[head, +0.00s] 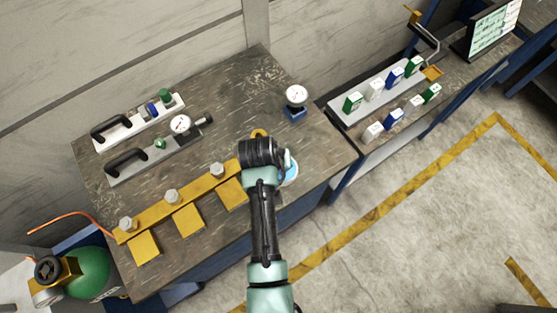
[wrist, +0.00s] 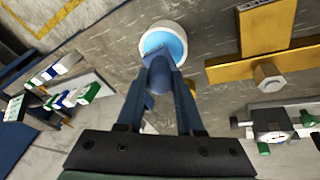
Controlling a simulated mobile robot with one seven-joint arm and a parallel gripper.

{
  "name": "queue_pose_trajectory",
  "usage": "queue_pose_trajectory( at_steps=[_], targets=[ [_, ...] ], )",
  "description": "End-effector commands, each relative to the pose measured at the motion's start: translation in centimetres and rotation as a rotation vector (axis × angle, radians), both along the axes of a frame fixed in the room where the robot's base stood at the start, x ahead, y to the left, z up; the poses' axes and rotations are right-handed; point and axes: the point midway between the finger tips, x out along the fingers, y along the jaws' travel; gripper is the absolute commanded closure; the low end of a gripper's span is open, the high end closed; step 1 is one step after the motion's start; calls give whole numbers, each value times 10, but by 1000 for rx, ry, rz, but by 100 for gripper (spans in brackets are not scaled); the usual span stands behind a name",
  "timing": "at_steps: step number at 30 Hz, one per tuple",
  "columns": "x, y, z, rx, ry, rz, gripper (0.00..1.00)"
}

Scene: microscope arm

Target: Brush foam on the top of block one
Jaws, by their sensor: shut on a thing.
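My gripper (wrist: 160,78) is shut on a blue brush (wrist: 158,76), seen between the two fingers in the wrist view. The brush's far end overlaps a round white cup (wrist: 182,36) with light blue contents; I cannot tell whether it touches them. In the head view my arm hides the gripper and most of the cup (head: 291,172). A yellow bar (head: 195,190) with several grey hex-headed fittings and yellow plates (head: 187,220) lies along the table, left of my arm. I cannot read which part is block one.
Two fixtures with black handles (head: 126,164) lie at the table's back left. A dial gauge (head: 296,96) on a blue base stands at the back right. A rack of small green, white and blue boxes (head: 353,102) is on the right bench. The table's back middle is clear.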

Motion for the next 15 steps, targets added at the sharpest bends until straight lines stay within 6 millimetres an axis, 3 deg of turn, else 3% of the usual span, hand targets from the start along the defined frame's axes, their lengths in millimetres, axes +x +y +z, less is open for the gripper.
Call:
queue_pose_trajectory(
  at_steps=[15],
  targets=[
    [0, 0, -7, 0, -1, 0, 100]
  ],
)
